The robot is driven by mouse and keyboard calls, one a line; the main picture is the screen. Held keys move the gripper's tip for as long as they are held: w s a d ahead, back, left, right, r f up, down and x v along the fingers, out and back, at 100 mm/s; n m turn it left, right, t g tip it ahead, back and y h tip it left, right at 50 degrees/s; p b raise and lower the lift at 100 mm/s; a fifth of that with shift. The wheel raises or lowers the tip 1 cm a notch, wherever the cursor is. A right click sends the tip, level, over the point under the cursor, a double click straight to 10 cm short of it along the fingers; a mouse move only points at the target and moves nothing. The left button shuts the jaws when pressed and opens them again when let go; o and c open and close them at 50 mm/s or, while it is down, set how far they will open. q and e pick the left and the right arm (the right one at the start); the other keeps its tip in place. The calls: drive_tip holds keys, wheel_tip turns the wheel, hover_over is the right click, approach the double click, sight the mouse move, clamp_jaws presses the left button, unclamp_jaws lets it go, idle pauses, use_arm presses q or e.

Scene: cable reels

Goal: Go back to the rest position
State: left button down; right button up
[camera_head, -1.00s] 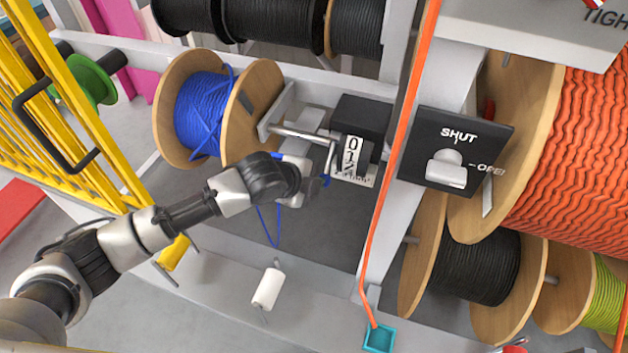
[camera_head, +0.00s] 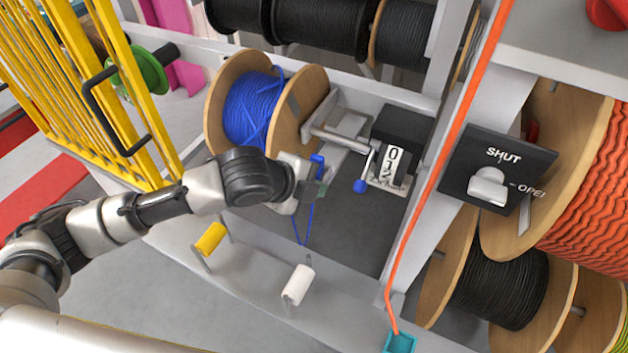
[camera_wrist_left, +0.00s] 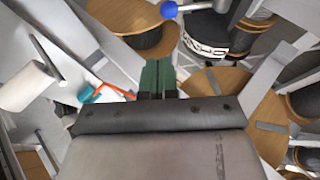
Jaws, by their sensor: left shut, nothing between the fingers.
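My left gripper (camera_head: 318,191) is in front of the blue cable reel (camera_head: 253,112), left of the black counter box (camera_head: 396,160). In the left wrist view its green fingertips (camera_wrist_left: 158,78) are together with nothing between them. A blue knob (camera_head: 360,186) on the counter is a little to the right of the gripper; it also shows in the left wrist view (camera_wrist_left: 168,10). Blue cable hangs down behind and below the gripper. My right gripper is in neither view.
A yellow roll (camera_head: 210,238) and a white roll (camera_head: 297,285) stand on the lower ledge. A yellow gate (camera_head: 95,90) is at the left. An orange cable (camera_head: 440,165) runs down to a teal cup (camera_head: 399,342). A SHUT/OPEN switch panel (camera_head: 497,172) is at the right.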

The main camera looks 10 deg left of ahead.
use_arm(q)
drive_tip(key=s+d+f+n, duration=0.1)
drive_tip(key=s+f+n, duration=0.2)
drive_tip(key=s+n, duration=0.4)
drive_tip(key=s+a+f+n+g+y, duration=0.25)
drive_tip(key=s+a+f+n, duration=0.25)
drive_tip(key=s+a+n, duration=0.25)
drive_tip(key=s+a+f+n+g+y, duration=0.1)
drive_tip(key=s+a+f+n+y, duration=0.3)
drive_tip(key=s+a+n, duration=0.35)
wheel_tip(320, 180, down, 25)
drive_tip(key=s, duration=0.1)
drive_tip(key=s+a+f+m+g, duration=0.1)
drive_tip(key=s+a+f+g, duration=0.1)
drive_tip(key=s+f, duration=1.4)
drive_tip(key=shift+s+a+f, duration=0.35)
drive_tip(key=shift+a+f, duration=0.1)
